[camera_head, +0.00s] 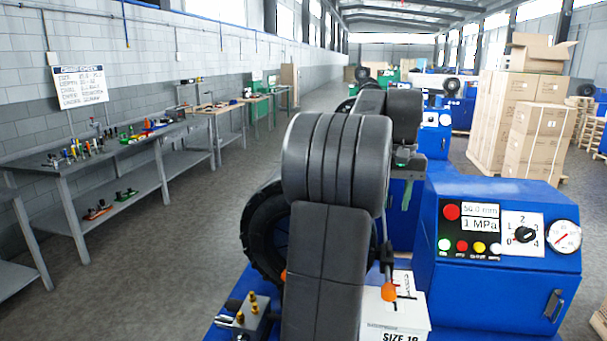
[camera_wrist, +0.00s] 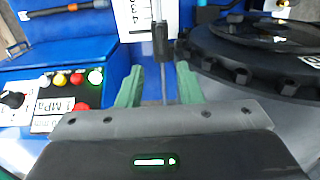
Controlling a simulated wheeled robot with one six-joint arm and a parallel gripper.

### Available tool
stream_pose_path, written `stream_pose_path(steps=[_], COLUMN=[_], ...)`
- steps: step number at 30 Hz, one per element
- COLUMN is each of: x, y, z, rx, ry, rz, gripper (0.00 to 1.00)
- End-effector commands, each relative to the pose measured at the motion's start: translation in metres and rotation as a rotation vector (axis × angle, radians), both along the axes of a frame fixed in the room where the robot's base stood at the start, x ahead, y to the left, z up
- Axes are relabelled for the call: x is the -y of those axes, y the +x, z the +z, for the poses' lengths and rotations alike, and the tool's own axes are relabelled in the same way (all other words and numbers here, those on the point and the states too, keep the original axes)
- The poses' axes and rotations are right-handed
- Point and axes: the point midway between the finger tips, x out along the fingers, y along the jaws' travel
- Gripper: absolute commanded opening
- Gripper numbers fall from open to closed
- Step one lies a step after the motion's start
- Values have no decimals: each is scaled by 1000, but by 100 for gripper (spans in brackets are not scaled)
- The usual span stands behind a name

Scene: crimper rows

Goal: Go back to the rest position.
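My gripper (camera_wrist: 160,67) shows in the wrist view with its two green fingers apart. A thin grey rod with a black end piece (camera_wrist: 160,42) shows between and beyond the fingers. I cannot tell how far it is from them, but neither finger is closed on it. In the head view my gripper (camera_head: 406,195) is partly hidden behind my dark grey arm, above the blue crimper and left of its control box. Its fingertips are hard to make out there.
The blue control box (camera_head: 505,265) with buttons, a dial and a gauge stands close at right. A black wheel-like part (camera_head: 265,240) and a white box (camera_head: 400,315) are near my arm. Workbenches (camera_head: 120,150) line the left wall; cartons (camera_head: 540,135) stand back right. The left aisle is clear.

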Motion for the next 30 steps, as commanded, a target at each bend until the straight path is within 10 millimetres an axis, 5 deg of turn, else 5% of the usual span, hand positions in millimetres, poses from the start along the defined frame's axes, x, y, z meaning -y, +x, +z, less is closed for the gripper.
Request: stream_pose_path(steps=[15,30], x=[0,0], y=[-1,0], z=[-96,-118], rx=[-4,-1], ry=[2,0], rz=[-1,-4], gripper=[33,33])
